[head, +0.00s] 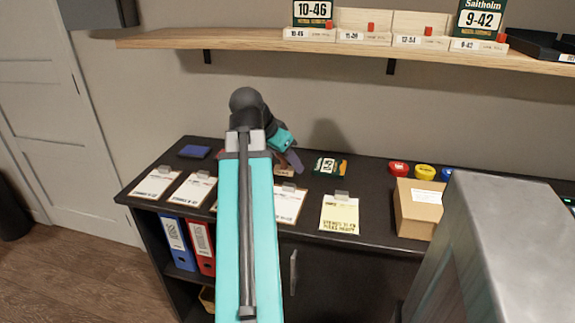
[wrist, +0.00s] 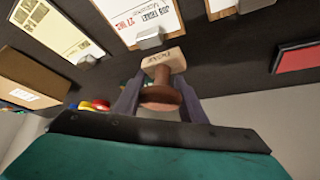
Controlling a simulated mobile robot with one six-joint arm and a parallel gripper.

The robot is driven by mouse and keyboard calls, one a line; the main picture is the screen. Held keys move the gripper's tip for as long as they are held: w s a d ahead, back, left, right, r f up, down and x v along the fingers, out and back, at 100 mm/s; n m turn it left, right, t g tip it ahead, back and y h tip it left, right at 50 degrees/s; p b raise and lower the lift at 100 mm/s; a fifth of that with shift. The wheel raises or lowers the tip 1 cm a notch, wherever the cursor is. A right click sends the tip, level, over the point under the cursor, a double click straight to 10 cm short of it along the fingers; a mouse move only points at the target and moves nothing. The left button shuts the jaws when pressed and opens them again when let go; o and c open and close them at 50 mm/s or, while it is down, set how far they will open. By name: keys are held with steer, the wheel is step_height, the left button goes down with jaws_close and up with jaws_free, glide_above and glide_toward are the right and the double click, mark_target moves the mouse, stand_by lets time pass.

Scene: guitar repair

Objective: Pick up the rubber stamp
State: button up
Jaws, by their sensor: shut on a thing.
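The rubber stamp (wrist: 164,63) has a pale wooden base with dark lettering and a rounded brown handle (wrist: 161,95). In the wrist view, my gripper (wrist: 160,100) is shut on the handle, with one finger on each side. The base points away from the gripper. In the head view, my gripper (head: 292,162) is over the back of the dark counter, and part of the stamp (head: 284,172) shows below it. My arm hides some of that area. I cannot tell whether the base touches the counter.
Clipboards with papers (head: 158,181) lie along the counter (head: 330,247). A blue pad (head: 194,151) is at left, a small dark box (head: 330,167) right of the gripper. A cardboard box (head: 418,212) and round tins (head: 398,168) stand farther right. A shelf (head: 350,50) hangs above.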

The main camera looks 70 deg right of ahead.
steer(key=shift+s+a+r, duration=0.1)
steer(key=shift+s+a, duration=0.35)
steer(key=shift+a, duration=0.25)
steer(key=o, duration=0.5)
steer(key=c, duration=0.3)
steer(key=shift+d, duration=0.1)
